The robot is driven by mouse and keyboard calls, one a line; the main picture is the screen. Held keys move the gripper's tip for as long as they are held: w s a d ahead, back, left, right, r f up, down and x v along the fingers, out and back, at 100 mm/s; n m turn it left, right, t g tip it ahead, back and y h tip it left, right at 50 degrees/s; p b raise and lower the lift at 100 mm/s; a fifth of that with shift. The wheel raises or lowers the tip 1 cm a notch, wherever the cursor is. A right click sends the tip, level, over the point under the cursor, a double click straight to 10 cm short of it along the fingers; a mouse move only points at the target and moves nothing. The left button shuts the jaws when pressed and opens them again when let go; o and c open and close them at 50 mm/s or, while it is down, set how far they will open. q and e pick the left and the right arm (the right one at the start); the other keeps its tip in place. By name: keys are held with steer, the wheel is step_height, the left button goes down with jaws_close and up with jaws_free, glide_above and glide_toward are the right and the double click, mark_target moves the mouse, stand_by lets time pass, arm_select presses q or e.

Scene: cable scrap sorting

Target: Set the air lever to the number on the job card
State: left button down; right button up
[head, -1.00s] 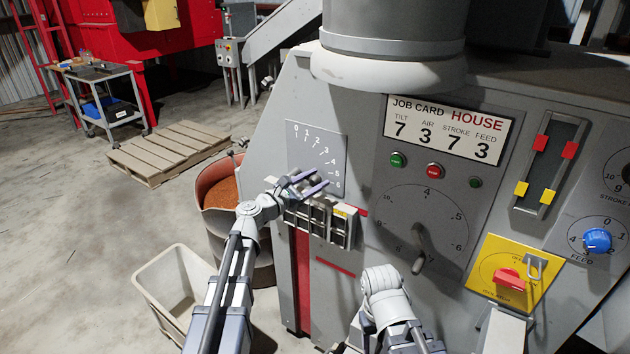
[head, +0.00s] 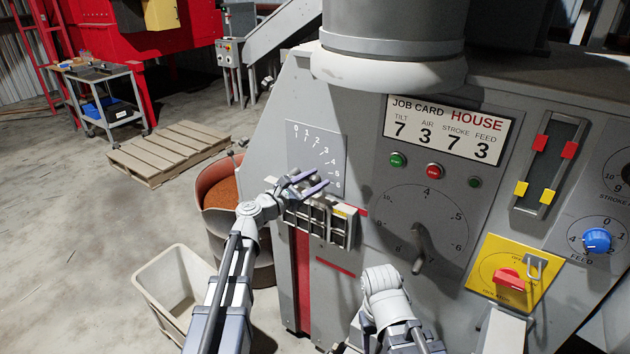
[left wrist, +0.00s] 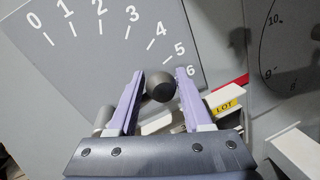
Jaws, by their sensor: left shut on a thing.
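The job card (head: 447,131) on the machine reads TILT 7, AIR 3, STROKE 7, FEED 3. A grey scale plate (head: 316,150) with white numbers 0 to 6 is at the machine's left; the plate (left wrist: 98,55) also shows in the left wrist view. My left gripper (head: 310,186) is at the plate's lower part, shut on a dark round lever knob (left wrist: 160,87). The knob sits between the lilac fingers, close to the 5 and 6 marks. The lever's shaft is hidden. My right arm is low in the head view, but its gripper does not show.
A rack with a yellow LOT label (left wrist: 226,108) is just below the left gripper. To the right are a large dial with a grey lever (head: 420,240), a red switch on yellow (head: 510,281) and a blue feed knob (head: 597,240). A cream bin (head: 150,285) stands at lower left.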

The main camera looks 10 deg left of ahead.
arm_select(q)
steer(key=shift+a+r, duration=0.1)
steer(key=shift+r, duration=0.1)
stand_by(0.6)
steer(key=shift+w+a+r+n+t+p, duration=0.1)
steer(key=shift+a+r+n+t+p, duration=0.1)
steer(key=shift+r+n+p, duration=0.4)
steer(key=shift+w+a+r+n+t+p, duration=0.15)
steer(key=shift+r+n, duration=0.25)
steer(key=shift+n, duration=0.5)
steer(key=shift+w+a+r+n+t+p, duration=0.15)
steer(key=shift+a+r+n, duration=0.25)
steer(key=shift+n, duration=0.4)
steer(key=shift+w+a+r+n+t+p, duration=0.15)
steer(key=shift+a+r+n, duration=0.15)
steer(key=shift+r+n, duration=0.35)
steer(key=shift+s+f, duration=0.1)
steer(key=shift+f, duration=0.05)
steer(key=shift+c, duration=1.9)
jaws_free()
steer(key=v, duration=0.7)
steer(key=shift+s+a+b, duration=0.3)
steer(key=shift+s+b, duration=0.05)
steer(key=shift+b, duration=0.05)
